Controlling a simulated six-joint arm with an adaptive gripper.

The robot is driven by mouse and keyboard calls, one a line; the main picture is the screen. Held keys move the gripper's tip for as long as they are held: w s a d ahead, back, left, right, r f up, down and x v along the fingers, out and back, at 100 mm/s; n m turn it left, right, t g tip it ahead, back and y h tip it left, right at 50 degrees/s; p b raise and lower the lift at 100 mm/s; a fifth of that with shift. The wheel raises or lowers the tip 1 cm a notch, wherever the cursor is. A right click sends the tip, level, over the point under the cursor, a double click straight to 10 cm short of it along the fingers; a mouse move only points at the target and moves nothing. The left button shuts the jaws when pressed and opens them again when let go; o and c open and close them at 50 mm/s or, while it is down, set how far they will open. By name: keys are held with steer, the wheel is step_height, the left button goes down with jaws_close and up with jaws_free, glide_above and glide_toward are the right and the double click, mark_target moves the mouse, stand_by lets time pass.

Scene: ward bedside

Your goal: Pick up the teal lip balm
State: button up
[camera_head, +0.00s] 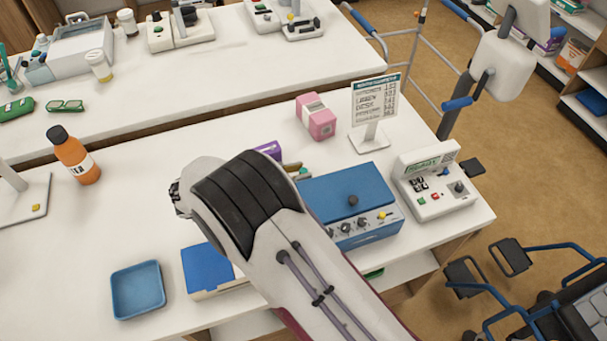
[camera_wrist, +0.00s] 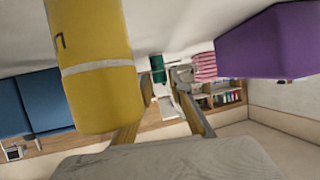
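In the wrist view, which looks upside down, a small teal cylinder (camera_wrist: 158,69), likely the lip balm, shows beyond my gripper (camera_wrist: 164,92). My fingers have a gap between them. The right fingertip looks close beside the teal thing; I cannot tell whether they touch. A small teal-green bit (camera_head: 303,171) shows just past the arm, perhaps the same balm.
A purple box (camera_wrist: 268,42) stands close on the right in the wrist view; it also shows behind my arm (camera_head: 269,149). A blue device (camera_head: 345,190) is right of the arm, a pink box (camera_head: 316,116) behind. An orange bottle (camera_head: 74,155) and blue tray (camera_head: 138,290) are left.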

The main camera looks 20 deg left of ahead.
steer(key=shift+w+d+f, duration=0.1)
steer(key=shift+w+d, duration=0.1)
steer(key=shift+w, duration=0.1)
steer(key=c, duration=0.4)
steer(key=shift+c, duration=0.2)
step_height(320, 180, up, 10)
stand_by(1.0)
stand_by(0.4)
